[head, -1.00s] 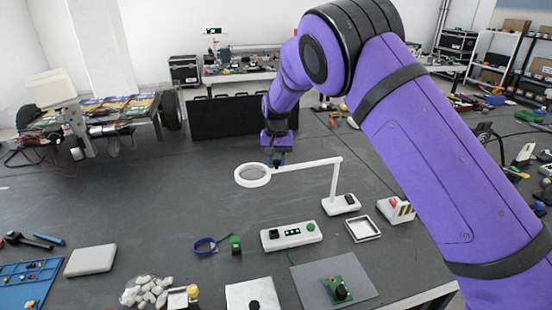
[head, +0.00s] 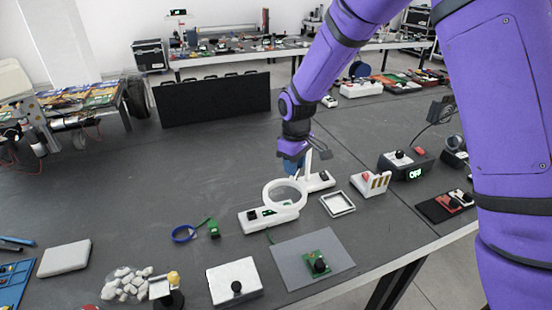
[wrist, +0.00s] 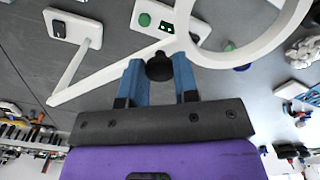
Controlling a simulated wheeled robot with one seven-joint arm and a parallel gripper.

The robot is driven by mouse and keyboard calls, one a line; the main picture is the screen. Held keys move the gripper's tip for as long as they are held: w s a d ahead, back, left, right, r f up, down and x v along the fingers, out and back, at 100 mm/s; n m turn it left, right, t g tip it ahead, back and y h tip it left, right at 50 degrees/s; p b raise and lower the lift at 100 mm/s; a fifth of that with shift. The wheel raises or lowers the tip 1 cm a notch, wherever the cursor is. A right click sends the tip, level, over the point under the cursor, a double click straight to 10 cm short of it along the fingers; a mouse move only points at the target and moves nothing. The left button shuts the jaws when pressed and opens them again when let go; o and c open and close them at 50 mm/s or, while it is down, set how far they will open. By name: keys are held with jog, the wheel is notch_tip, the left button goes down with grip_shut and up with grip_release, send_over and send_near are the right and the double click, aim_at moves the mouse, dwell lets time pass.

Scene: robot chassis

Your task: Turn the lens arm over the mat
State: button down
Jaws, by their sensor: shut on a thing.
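The white lens arm ends in a ring (head: 266,195), which hangs over part of a white control box (head: 252,224) in the head view. Its white base (head: 321,183) stands behind and to the right. The grey mat (head: 287,262) lies in front of the box, with a green circuit board (head: 317,263) on it. The ring is not over the mat. In the wrist view, the blue fingers of my gripper (wrist: 159,82) stand either side of a black knob (wrist: 159,66) on the lens arm (wrist: 115,72) near the ring (wrist: 205,60), and are shut on it.
A square white tray (head: 338,203) and a white block with a red part (head: 370,184) stand right of the lens base. A blue ring (head: 184,233) lies to the left. A white box with a black knob (head: 234,281) stands left of the mat.

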jog(key=s+d+n, duration=0.1)
jog(key=d+n, duration=0.2)
jog(key=d, duration=0.3)
jog(key=shift+s+d, duration=0.15)
jog(key=shift+s, duration=0.25)
jog(key=shift+f, duration=0.1)
jog(key=c, duration=0.9)
grip_release()
jog(key=shift+d, duration=0.15)
jog(key=shift+o, duration=0.2)
notch_tip(320, 180, up, 11)
